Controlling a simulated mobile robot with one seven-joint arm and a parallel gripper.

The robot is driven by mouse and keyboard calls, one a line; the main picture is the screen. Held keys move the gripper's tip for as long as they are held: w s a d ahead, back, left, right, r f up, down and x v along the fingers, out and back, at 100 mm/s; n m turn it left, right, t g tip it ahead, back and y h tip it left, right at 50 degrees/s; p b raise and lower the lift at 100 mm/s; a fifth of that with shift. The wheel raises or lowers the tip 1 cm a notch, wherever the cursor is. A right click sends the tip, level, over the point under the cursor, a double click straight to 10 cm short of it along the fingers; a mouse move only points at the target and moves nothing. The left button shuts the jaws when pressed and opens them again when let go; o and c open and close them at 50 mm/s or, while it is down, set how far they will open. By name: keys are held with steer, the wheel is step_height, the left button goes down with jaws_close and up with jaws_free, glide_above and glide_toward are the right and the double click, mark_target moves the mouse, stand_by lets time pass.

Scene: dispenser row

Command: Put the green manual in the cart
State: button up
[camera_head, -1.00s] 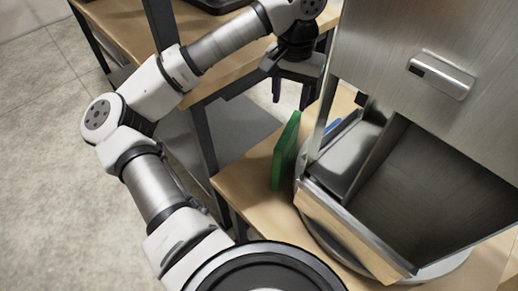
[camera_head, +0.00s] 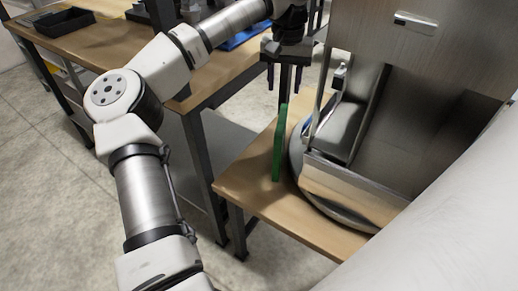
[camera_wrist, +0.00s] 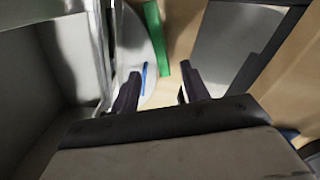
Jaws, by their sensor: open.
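The green manual (camera_head: 279,145) stands upright on its edge on the low wooden table (camera_head: 245,190), beside the round base of the metal dispenser. In the wrist view the green manual (camera_wrist: 156,38) shows as a narrow green strip ahead of the fingers. My gripper (camera_head: 284,88) is above the manual, fingers pointing down, open and empty. In the wrist view my gripper (camera_wrist: 157,85) has its two dark fingers apart, with bare tabletop and a small blue item between them. I see no cart that I can make out for sure.
The metal dispenser (camera_head: 425,60) with its open bin stands close to the right of the manual. A longer wooden bench (camera_head: 130,65) holds a black tray (camera_head: 63,22) at the back left. Floor (camera_head: 60,190) is clear at the left.

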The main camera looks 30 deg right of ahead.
mark_target(282, 119)
step_height(282, 119, down, 8)
steer(key=shift+d+f, duration=0.1)
steer(key=shift+s+a+f, duration=0.1)
steer(key=shift+s+f, duration=0.05)
steer(key=shift+f, duration=1.25)
steer(key=shift+s+a+f, duration=0.1)
steer(key=shift+f, duration=1.25)
jaws_close()
steer(key=shift+p, duration=0.3)
